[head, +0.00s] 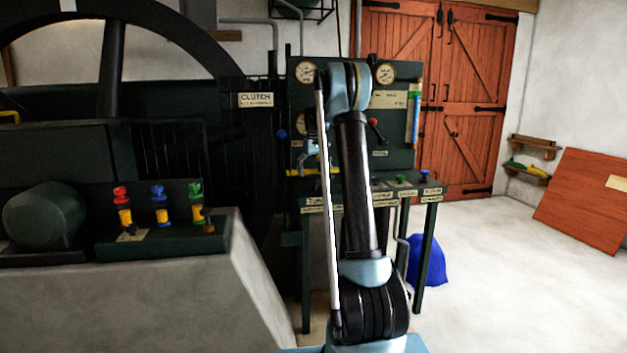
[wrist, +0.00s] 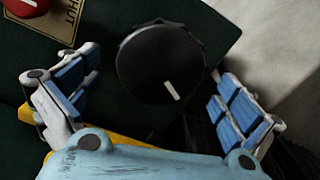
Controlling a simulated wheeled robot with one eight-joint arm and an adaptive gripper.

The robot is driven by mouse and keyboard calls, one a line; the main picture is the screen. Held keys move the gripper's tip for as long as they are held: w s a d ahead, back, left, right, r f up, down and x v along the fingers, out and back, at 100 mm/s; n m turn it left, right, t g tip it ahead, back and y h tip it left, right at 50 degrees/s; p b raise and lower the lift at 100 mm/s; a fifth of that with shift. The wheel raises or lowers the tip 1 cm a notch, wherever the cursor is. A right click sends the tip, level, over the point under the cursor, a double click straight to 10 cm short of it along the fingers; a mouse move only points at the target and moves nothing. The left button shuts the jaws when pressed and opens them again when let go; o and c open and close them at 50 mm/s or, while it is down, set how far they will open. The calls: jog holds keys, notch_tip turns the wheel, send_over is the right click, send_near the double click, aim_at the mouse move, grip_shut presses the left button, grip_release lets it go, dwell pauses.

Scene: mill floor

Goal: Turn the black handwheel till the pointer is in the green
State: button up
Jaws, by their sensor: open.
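In the wrist view a round black wheel (wrist: 160,62) with a short white mark near its lower rim lies between the two blue-padded fingers of my gripper (wrist: 158,72). The fingers are open, one on each side, with a gap between each and the wheel. In the head view my arm hides the wheel, and only a little of my gripper (head: 312,158) shows left of the arm. Two white round gauges, left (head: 306,72) and right (head: 385,73), sit high on the dark green panel (head: 345,95). Their pointers and any green zone are too small to read.
A red knob (wrist: 27,4) and a plate reading SHUT (wrist: 68,22) lie at upper left in the wrist view. The head view shows a red-knobbed lever (head: 374,124), a blue sack (head: 431,262) and coloured valves (head: 158,205).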

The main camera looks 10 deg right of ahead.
aim_at(314, 176)
notch_tip(314, 176, up, 10)
dwell(0.4)
jog(key=s+m+t, duration=0.1)
jog(key=s+m, duration=0.1)
jog(key=s, duration=3)
jog(key=s+f, duration=1.1)
jog(key=s, duration=0.3)
jog(key=s+f+m+t, duration=0.1)
jog(key=s+f, duration=1)
jog(key=s, duration=0.3)
jog(key=shift+d+f+m, duration=0.15)
jog(key=shift+d+m, duration=0.1)
jog(key=shift+m, duration=0.05)
